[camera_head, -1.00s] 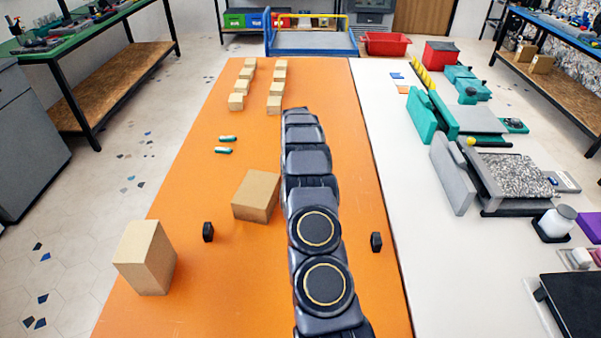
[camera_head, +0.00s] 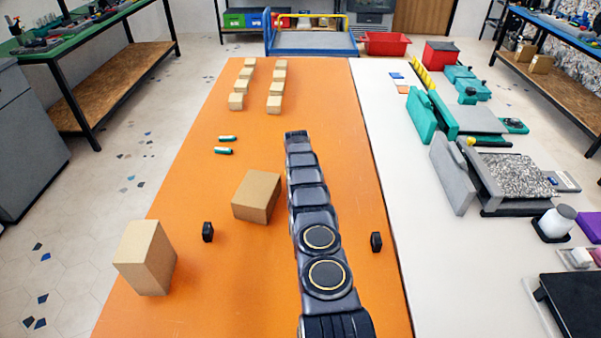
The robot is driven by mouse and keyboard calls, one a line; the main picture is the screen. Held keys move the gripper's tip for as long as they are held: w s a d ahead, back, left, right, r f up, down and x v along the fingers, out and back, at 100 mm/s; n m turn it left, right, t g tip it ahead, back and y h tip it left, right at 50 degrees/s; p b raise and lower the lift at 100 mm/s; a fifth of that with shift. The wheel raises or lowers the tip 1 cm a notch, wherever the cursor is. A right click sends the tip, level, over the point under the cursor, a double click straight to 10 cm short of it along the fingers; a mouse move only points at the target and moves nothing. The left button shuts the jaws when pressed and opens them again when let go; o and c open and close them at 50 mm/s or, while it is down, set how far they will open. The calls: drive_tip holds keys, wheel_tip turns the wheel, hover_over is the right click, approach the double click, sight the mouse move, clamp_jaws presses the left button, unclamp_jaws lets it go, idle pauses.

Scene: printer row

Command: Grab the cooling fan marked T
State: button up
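Two small black blocky objects stand on the orange table (camera_head: 240,305). One black object (camera_head: 208,232) is left of my arm, between two cardboard boxes. The other black object (camera_head: 376,242) is right of my arm, near the table's right edge. Either could be a cooling fan, but they are too small to identify, and no letter T can be read on them. My arm reaches up the picture between them, its far end near the middle of the table. My gripper's fingers do not show; the arm hides whatever is beneath and beyond it.
A large cardboard box (camera_head: 257,196) lies just left of my arm, another (camera_head: 145,257) at the front left. Two teal cylinders (camera_head: 224,150) and two rows of small boxes (camera_head: 275,104) lie farther back. Printers and machines line the white surface (camera_head: 420,230) at right.

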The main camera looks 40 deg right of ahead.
clamp_jaws()
idle(0.4)
